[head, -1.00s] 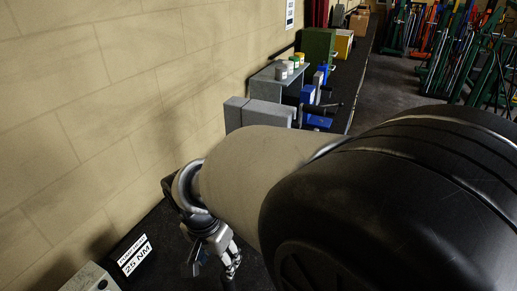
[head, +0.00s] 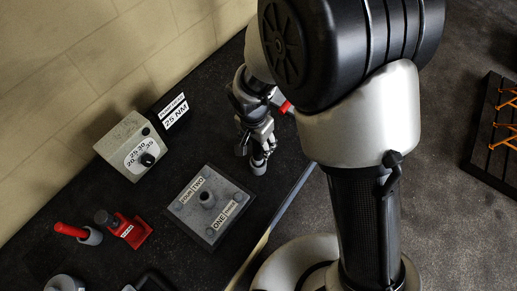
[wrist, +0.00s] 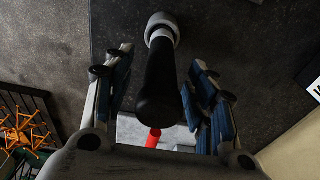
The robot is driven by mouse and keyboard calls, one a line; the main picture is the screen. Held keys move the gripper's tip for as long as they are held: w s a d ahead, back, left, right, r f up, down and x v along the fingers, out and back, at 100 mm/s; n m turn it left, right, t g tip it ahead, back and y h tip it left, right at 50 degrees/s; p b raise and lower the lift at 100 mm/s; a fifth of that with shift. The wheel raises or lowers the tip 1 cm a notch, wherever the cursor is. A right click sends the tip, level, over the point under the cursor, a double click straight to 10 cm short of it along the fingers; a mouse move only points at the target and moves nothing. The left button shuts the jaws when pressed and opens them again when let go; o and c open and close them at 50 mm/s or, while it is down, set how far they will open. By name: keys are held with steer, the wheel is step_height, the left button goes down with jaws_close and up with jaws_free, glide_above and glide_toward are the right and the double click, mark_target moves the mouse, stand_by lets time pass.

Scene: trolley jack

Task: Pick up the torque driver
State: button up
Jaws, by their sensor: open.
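A black-handled tool, which looks like the torque driver (wrist: 160,75), stands in a grey round holder (wrist: 162,26) on the dark bench. In the wrist view its handle end points at the camera, between my fingers. My gripper (wrist: 160,92) is open, with a finger on each side of the handle and visible gaps to both. In the head view my gripper (head: 260,143) points down at the bench, above the grey holder (head: 258,167). It largely hides the handle there. I cannot tell the exact height of my fingertips along the handle.
A grey plate with labels (head: 210,207) lies just front left of my gripper. A dial box (head: 134,146) and a 25 NM sign (head: 174,112) stand by the wall. A red-handled tool (head: 70,230) and red block (head: 136,234) are front left. A red object (head: 286,106) is behind.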

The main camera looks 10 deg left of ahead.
steer(key=f, duration=0.2)
steer(key=shift+w+f, duration=0.2)
steer(key=shift+f, duration=0.1)
steer(key=shift+d, duration=0.1)
steer(key=shift+c, duration=0.6)
steer(key=shift+r, duration=0.1)
jaws_close()
